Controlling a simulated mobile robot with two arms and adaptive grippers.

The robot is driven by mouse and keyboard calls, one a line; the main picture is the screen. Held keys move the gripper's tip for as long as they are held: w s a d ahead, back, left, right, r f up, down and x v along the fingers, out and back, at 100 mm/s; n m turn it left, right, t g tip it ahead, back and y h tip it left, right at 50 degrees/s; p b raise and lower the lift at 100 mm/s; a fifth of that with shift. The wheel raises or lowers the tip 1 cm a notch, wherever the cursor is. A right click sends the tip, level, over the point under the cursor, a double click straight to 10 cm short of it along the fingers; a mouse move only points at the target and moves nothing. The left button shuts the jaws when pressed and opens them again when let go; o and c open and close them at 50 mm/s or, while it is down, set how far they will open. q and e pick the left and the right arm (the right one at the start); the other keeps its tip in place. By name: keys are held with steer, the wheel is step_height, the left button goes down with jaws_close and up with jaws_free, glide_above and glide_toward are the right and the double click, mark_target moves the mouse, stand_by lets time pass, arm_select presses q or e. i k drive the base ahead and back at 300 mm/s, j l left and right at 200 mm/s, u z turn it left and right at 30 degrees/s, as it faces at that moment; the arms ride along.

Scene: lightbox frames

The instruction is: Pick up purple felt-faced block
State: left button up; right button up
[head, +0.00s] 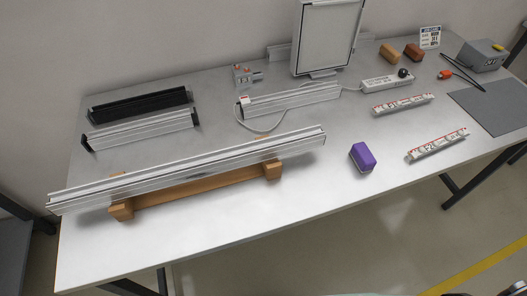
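The purple felt-faced block (362,157) lies on the metal table in the head view, right of centre and near the front edge. Its purple face is up and a paler side shows below it. Nothing touches it. Neither of my grippers can be made out in the head view. A small dark and grey part at the bottom right corner is too cut off to identify.
A long aluminium profile (190,172) rests on a wooden stand (205,187) left of the block. A white labelled strip (438,144) lies to its right, another (403,104) behind. A lightbox frame (326,38) stands at the back. The table (300,215) is bare around the block.

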mark_target(364, 160)
steer(key=z, duration=1.05)
steer(key=l, duration=0.1)
steer(key=u, duration=0.05)
